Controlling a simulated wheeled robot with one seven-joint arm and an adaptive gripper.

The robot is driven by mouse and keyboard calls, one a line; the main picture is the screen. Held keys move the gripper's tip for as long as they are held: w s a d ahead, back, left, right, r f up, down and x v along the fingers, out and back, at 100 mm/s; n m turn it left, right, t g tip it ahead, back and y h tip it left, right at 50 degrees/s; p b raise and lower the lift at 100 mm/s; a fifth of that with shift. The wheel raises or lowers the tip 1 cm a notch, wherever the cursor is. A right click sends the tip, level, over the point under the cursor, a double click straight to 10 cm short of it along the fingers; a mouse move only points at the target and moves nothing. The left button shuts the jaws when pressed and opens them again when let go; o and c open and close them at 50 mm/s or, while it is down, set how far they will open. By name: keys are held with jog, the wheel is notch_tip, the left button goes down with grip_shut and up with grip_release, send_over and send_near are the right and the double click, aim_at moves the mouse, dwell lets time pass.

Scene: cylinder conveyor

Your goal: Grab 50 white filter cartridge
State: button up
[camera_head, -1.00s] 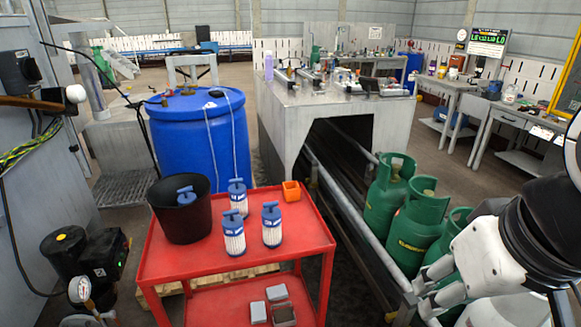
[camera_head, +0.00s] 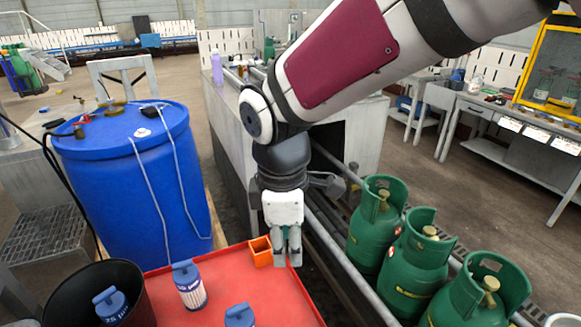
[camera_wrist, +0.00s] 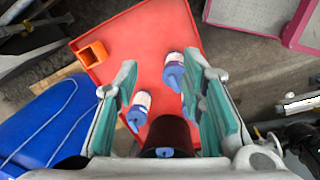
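White filter cartridges with blue handled caps stand upright on the red cart (camera_head: 222,275). One cartridge (camera_head: 189,288) is near the black bucket, and another (camera_head: 240,316) is cut off by the bottom edge. A blue-topped cartridge (camera_head: 110,304) sits inside the black bucket (camera_head: 62,293). My gripper (camera_head: 287,258) points down above the cart's right edge, near the orange box, with nothing in it. In the wrist view its fingers (camera_wrist: 160,72) are spread wide.
The orange box (camera_head: 261,251) sits at the cart's far corner. A blue drum (camera_head: 135,190) stands behind the cart. The conveyor rail and green gas cylinders (camera_head: 414,250) are on the right. The cart top around the cartridges is clear.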

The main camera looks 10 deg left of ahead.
jog(key=s+a+f+n+g, duration=0.1)
jog(key=a+f+n, duration=0.15)
jog(key=a, duration=0.25)
jog(key=s+a+f+n, duration=0.1)
jog(key=a+f+n, duration=0.1)
jog(key=a+n, duration=0.15)
jog(key=p, duration=0.1)
send_over(237, 307)
jog(key=shift+m, duration=0.3)
jog(key=f, duration=0.8)
jog(key=shift+d, duration=0.2)
jog(key=shift+a+f+p, duration=0.2)
jog(key=shift+f+p, duration=0.25)
jog(key=shift+f, duration=2.65)
grip_shut()
